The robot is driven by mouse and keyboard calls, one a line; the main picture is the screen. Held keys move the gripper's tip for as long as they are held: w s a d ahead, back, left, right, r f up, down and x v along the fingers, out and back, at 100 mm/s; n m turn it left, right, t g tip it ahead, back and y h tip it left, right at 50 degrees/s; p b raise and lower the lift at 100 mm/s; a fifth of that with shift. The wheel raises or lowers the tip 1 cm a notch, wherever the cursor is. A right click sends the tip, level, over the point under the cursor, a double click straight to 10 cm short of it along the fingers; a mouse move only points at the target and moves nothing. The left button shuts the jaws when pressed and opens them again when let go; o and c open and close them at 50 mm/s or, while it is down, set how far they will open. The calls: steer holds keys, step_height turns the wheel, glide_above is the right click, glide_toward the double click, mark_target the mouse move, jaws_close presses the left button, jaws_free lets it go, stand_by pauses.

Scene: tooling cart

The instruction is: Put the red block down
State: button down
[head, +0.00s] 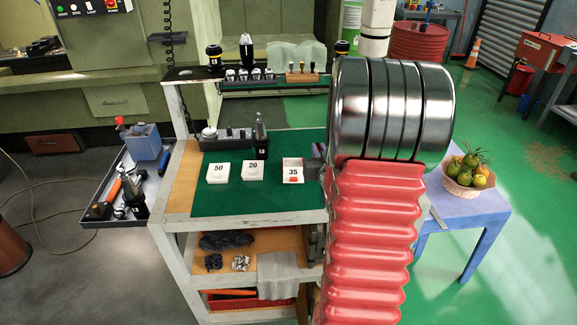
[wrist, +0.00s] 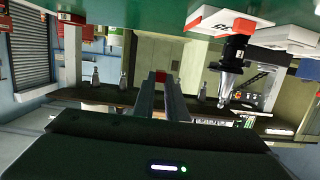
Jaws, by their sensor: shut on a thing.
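The red block (wrist: 161,76) shows small between the fingertips of my gripper (wrist: 160,84) in the wrist view, which looks upside down. The gripper is shut on it. The block appears held off the green mat (wrist: 110,18); the height of the gap is unclear. In the head view my own arm hides the gripper and the held block. The green mat (head: 240,203) lies on the cart top there. A white box marked 35 (head: 292,163) stands on it with something red at its front; the box also shows in the wrist view (wrist: 205,14).
White boxes marked 50 (head: 218,167) and 20 (head: 253,166) stand left of the 35 box. A dark tool holder (head: 262,148) stands upright behind them. The mat's front part is clear. A fruit basket (head: 467,186) sits on a blue table at right.

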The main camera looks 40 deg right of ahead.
steer(key=shift+f, duration=2.95)
steer(key=shift+f, duration=2.05)
steer(key=c, duration=1.8)
jaws_free()
steer(key=shift+f, duration=0.1)
steer(key=shift+o, duration=0.2)
